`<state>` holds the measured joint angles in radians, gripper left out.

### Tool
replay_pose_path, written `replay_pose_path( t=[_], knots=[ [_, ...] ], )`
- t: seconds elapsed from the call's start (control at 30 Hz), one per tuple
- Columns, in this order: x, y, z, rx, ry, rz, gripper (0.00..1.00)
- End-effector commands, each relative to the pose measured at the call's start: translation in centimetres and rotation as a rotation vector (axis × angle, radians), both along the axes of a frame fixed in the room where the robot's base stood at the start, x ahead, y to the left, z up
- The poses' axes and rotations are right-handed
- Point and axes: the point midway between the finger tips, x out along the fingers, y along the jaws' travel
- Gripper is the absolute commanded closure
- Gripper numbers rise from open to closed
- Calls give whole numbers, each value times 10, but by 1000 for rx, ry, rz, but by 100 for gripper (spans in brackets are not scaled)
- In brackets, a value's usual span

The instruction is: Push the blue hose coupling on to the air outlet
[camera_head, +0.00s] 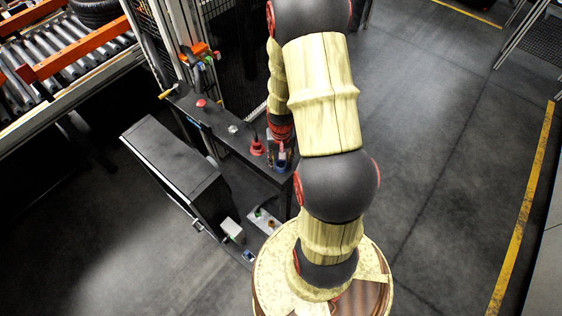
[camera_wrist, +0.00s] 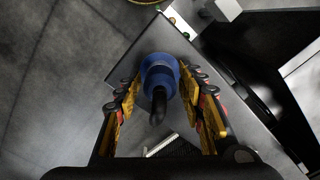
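The blue hose coupling (camera_wrist: 158,72) is between the two fingers of my gripper (camera_wrist: 159,76) in the wrist view. The fingertips flank it closely and appear to touch both sides. A short black hose end (camera_wrist: 158,103) sticks out of it toward the camera. Beyond it is the dark bench top (camera_wrist: 195,85), near a corner; whether the coupling touches anything there is hidden. In the head view my gripper (camera_head: 281,152) points down over the near end of the dark bench (camera_head: 228,128). I cannot make out the air outlet for sure.
A red funnel-shaped piece (camera_head: 257,147) and a red button (camera_head: 201,103) are on the bench. A black cabinet (camera_head: 172,158) stands to its left. A roller conveyor (camera_head: 60,50) is at the upper left. The floor to the right is clear.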

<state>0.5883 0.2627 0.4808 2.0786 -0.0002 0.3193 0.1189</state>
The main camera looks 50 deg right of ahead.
Motion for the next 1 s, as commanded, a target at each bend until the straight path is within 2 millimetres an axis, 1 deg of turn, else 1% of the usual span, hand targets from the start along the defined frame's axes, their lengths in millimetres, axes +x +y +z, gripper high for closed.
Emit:
replay_pose_path(
  t=[0.07, 0.57, 0.83, 1.0],
  knots=[
    [0, 0, 0, 0, 0, 0, 67],
    [0, 0, 0, 0, 0, 0, 95],
    [0, 0, 1, -1, -1, 0, 95],
    [1, -1, 10, -2, -2, 0, 95]
  ],
)
